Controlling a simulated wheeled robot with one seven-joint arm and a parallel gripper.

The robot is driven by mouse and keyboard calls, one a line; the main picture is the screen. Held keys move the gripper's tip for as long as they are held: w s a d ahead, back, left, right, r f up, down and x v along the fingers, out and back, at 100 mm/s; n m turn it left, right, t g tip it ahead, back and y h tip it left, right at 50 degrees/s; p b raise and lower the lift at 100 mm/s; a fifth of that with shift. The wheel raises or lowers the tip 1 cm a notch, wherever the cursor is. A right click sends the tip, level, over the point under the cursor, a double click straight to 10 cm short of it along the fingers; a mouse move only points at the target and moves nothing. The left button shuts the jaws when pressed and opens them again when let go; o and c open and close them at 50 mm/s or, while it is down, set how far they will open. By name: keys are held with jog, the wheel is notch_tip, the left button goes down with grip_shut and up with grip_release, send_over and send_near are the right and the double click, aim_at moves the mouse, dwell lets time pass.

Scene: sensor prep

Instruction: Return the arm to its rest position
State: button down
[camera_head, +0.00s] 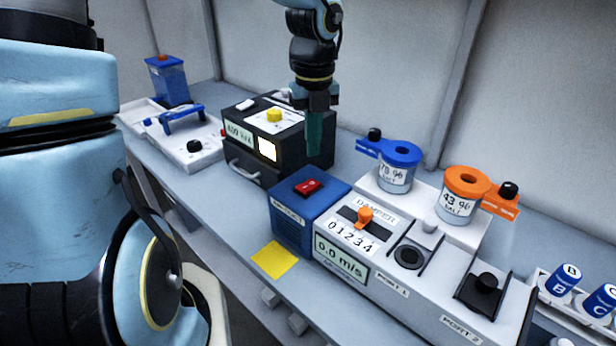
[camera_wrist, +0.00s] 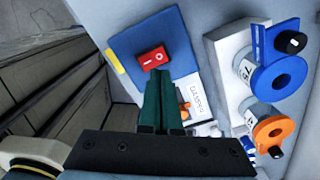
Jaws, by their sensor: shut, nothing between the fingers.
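My gripper (camera_head: 314,152) hangs from the arm at the top centre of the head view, pointing down. Its green fingers are together with nothing between them. In that view they appear in front of the right side of the black box with a lit display. In the wrist view the closed green fingers (camera_wrist: 161,95) show over the blue box (camera_wrist: 165,50) with a red rocker switch (camera_wrist: 152,57). The fingertips appear just beside the switch in that picture, but their height above it cannot be told.
A yellow note (camera_head: 275,260) lies at the front edge.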

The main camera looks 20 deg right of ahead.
dwell(0.3)
jog(key=a+n, duration=0.1)
jog(key=n, duration=0.1)
jog(key=w+a+f+n+b, duration=0.1)
jog(key=a+n, duration=0.3)
jog(key=shift+w+a+f+n, duration=0.15)
jog(key=shift+w+f+n, duration=0.15)
jog(key=shift+w+f, duration=0.1)
jog(key=a+f+n+t+b, duration=0.1)
jog(key=a+f+n+b, duration=0.2)
jog(key=a+n, duration=1.7)
jog(key=n, duration=0.8)
jog(key=shift+s+f+n+t, duration=0.2)
jog(key=shift+s+n+t, duration=0.05)
jog(key=shift+n+t, duration=0.05)
